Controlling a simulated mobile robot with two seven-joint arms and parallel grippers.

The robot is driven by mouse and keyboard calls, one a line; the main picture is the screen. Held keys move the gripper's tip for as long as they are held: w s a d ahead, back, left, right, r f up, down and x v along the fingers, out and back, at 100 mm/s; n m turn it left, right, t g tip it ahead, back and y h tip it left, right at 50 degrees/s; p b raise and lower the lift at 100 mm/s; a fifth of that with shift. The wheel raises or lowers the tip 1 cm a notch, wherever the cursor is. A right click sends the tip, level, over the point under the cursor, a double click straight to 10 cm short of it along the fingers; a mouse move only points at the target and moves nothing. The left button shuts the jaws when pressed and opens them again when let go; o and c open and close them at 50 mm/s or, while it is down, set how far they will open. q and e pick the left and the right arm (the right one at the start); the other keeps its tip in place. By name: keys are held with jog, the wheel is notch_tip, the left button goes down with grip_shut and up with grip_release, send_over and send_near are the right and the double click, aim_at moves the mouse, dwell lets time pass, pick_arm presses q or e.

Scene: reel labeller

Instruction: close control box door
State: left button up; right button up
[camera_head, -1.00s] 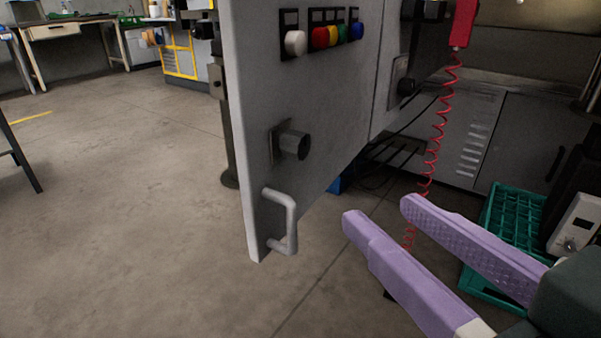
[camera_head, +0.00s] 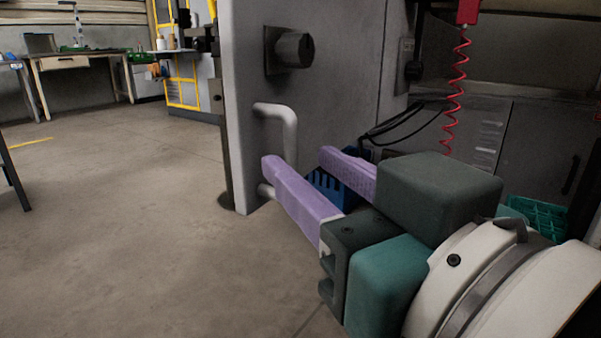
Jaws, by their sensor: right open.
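The grey control box door (camera_head: 345,90) stands open, its free edge towards the left of the view. A light grey D-shaped handle (camera_head: 276,112) is low on the door near that edge. A dark square knob or latch (camera_head: 289,50) sits above the handle. My right gripper (camera_head: 300,160) is open, its two purple fingers pointing at the handle's lower part. The left finger overlaps the handle's lower end in the view; I cannot tell whether it touches. My left gripper is not in view.
A red coiled cord (camera_head: 456,90) hangs right of the door before grey cabinets (camera_head: 520,150). A blue crate (camera_head: 335,190) and a green crate (camera_head: 540,214) are low behind my gripper. Workbenches (camera_head: 85,60) stand far left. The floor (camera_head: 130,210) on the left is clear.

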jog(key=shift+b+x, duration=0.35)
jog(key=shift+x, duration=1)
grip_shut()
dwell(0.5)
